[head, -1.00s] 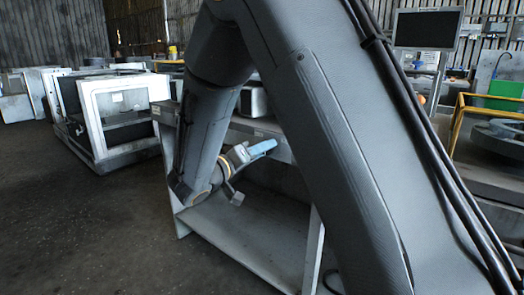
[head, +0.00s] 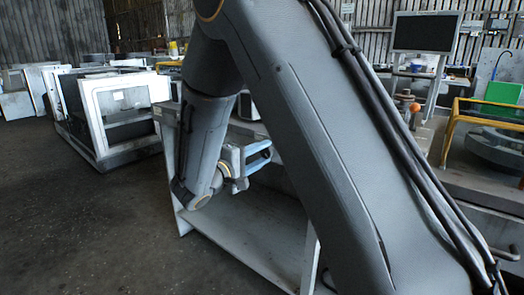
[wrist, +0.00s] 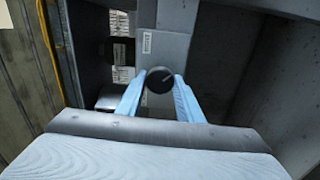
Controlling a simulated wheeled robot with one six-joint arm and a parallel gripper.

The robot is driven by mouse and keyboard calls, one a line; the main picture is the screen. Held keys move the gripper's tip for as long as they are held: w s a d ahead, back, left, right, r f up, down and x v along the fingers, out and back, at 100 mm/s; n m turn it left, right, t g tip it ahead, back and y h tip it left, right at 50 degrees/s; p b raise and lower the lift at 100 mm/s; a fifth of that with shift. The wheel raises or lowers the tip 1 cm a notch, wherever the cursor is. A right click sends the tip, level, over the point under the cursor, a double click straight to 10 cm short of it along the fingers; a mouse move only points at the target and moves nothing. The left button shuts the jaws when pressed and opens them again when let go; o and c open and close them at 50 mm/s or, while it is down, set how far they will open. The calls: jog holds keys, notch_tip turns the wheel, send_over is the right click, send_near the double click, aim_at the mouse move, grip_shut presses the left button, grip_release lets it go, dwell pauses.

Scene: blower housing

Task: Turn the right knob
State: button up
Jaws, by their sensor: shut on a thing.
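A round dark knob (wrist: 160,80) with a light pointer line sits on a grey panel (wrist: 180,45) in the wrist view. The line slants toward the upper right. My gripper (wrist: 159,82) has its two blue fingers on either side of the knob, shut on it. In the head view my gripper (head: 258,158) is at the front of a grey workbench (head: 262,129), partly hidden by my own arm. The knob cannot be made out there. No second knob shows in the wrist view.
A white-framed machine (head: 118,110) stands at the left. A monitor (head: 426,32) stands at the upper right, with a yellow rail (head: 452,125) below it. The bench's lower shelf (head: 250,225) is bare. Open dark floor (head: 80,220) lies at the left.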

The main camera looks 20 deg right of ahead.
jog(key=n+p, duration=0.4)
jog(key=n, duration=0.2)
jog(key=n+p, duration=0.2)
jog(key=n, duration=0.1)
jog(key=shift+n, duration=0.4)
jog(key=shift+f+n+p, duration=0.1)
jog(key=shift+n+p, duration=0.9)
jog(key=shift+n, duration=0.5)
jog(key=o, duration=1.1)
jog(key=shift+c, duration=0.2)
jog(key=v, duration=0.8)
